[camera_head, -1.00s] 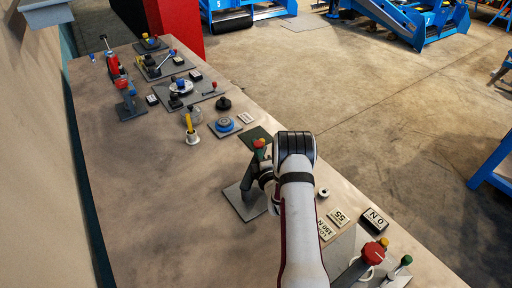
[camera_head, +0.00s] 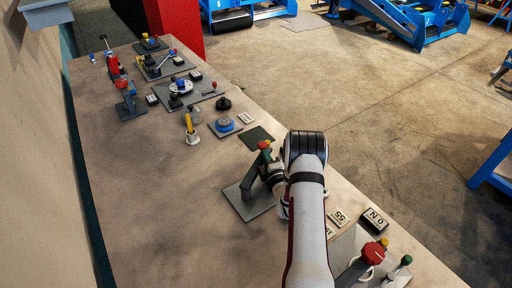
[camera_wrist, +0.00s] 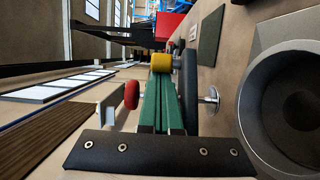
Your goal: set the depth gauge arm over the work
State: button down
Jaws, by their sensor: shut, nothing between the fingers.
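My gripper (camera_head: 273,178) is shut and empty, just right of the stand. My arm partly hides it, and I cannot tell whether it touches the stand. The work under the gauge is not clear.
A blue round fixture (camera_head: 225,124) and a yellow-handled tool (camera_head: 190,130) stand farther back. Number plates (camera_head: 375,219) and a red-knobbed device (camera_head: 374,252) are at the near right. A dark green pad (camera_head: 257,137) lies behind the stand. The bench's left side is clear.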

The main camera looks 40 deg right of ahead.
jog(key=shift+s+d, duration=0.25)
jog(key=shift+s, duration=0.15)
jog(key=shift+s+d+m+g+h, duration=0.25)
jog(key=shift+s+m+h, duration=0.15)
jog(key=shift+s+h, duration=0.15)
jog(key=shift+s+d+m+g+h, duration=0.25)
jog(key=shift+s+m+h, duration=0.15)
jog(key=shift+s+h, duration=0.15)
jog(key=shift+s+d, duration=0.15)
jog(key=shift+s, duration=0.55)
jog(key=shift+s+d, duration=0.1)
jog(key=shift+s, duration=0.6)
